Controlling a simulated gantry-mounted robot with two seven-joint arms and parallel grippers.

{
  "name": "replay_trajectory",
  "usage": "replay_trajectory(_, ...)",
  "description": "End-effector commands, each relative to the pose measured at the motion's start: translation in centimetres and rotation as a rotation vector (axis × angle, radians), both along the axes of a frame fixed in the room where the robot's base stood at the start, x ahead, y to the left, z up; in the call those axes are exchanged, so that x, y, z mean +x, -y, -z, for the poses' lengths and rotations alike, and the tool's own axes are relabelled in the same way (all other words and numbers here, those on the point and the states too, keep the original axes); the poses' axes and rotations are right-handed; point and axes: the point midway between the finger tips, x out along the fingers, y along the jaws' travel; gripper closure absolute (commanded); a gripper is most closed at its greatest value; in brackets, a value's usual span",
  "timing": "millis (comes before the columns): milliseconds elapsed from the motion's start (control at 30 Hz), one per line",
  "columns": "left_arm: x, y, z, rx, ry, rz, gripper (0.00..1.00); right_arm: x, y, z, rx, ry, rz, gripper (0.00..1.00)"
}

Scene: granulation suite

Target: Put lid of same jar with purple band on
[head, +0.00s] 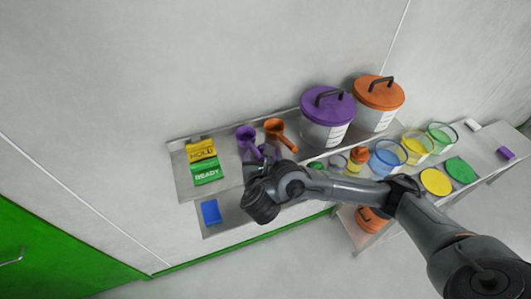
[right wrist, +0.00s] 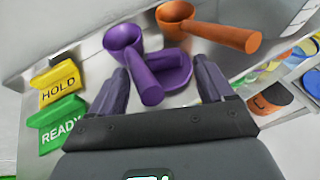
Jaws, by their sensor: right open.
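The scoop also shows in the head view (head: 246,134). My left gripper is not in view.
An orange scoop (right wrist: 177,14) is right of the purple one. HOLD (head: 201,149) and READY (head: 207,172) signs stand left. Large purple-lidded (head: 328,107) and orange-lidded (head: 379,94) containers stand behind. Open blue (head: 388,150), yellow (head: 416,143) and green (head: 441,132) banded jars stand right.

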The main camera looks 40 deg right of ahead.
Motion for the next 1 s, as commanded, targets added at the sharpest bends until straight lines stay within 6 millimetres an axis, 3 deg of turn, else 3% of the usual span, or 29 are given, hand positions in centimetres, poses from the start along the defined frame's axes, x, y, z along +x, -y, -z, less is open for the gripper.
replay_trajectory(600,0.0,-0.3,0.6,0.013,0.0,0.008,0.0,3.5,3.8,2.3,-0.001,0.001,0.0,0.19)
replay_trajectory(1000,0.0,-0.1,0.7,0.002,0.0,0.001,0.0,4.0,4.4,2.6,0.001,-0.001,0.0,0.19)
